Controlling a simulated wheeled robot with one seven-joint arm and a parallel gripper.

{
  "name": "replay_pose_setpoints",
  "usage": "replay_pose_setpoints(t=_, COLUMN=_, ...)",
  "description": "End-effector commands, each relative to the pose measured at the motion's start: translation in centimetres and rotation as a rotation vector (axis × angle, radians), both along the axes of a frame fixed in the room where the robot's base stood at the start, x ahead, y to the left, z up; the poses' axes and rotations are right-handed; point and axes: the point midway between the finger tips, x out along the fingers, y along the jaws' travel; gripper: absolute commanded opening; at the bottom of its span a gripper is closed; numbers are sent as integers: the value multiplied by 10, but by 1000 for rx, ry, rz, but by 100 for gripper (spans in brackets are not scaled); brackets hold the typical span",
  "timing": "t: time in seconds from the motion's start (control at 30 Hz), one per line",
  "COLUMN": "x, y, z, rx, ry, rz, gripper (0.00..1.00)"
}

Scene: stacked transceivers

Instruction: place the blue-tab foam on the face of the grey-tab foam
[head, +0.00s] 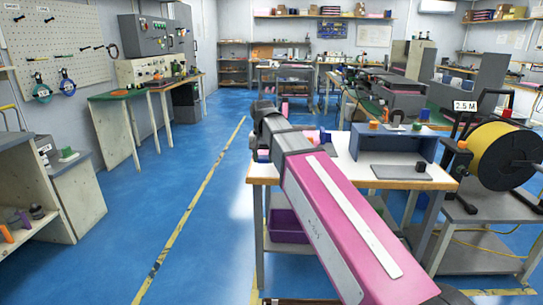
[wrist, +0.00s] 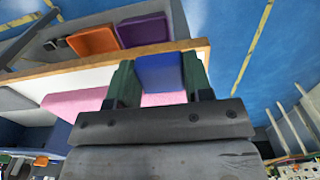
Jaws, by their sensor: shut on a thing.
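In the wrist view, my gripper (wrist: 158,82) has its two dark green fingers on either side of a blue block-like piece (wrist: 158,72), which I take to be the blue-tab foam. The gripper is shut on it, near the wooden edge of the white-topped table. A pale pink flat surface (wrist: 75,103) shows to the left, partly hidden by my fingers; I cannot tell what it belongs to. I cannot make out a grey-tab foam for sure in either view.
The white table (head: 345,165) bears a blue stand (head: 395,146) with small coloured pieces on top, and a grey pad (head: 403,172) with a small dark piece. A yellow reel (head: 505,157) stands at the right. A purple bin (head: 288,227) is below; an orange bin (wrist: 93,41) shows in the wrist view.

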Motion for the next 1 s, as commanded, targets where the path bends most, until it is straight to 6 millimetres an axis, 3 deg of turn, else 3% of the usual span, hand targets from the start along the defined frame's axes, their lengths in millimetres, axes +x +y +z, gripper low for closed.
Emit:
replay_pose_setpoints(t=0.17, x=0, y=-24, z=-6, rx=-1, ry=1, rz=-1, gripper=23)
replay_pose_setpoints(t=0.7, x=6, y=-185, z=-53, rx=0, ry=1, rz=18, gripper=23)
replay_pose_setpoints(t=1.0, x=-1, y=-245, z=-70, rx=0, ry=0, rz=31, gripper=23)
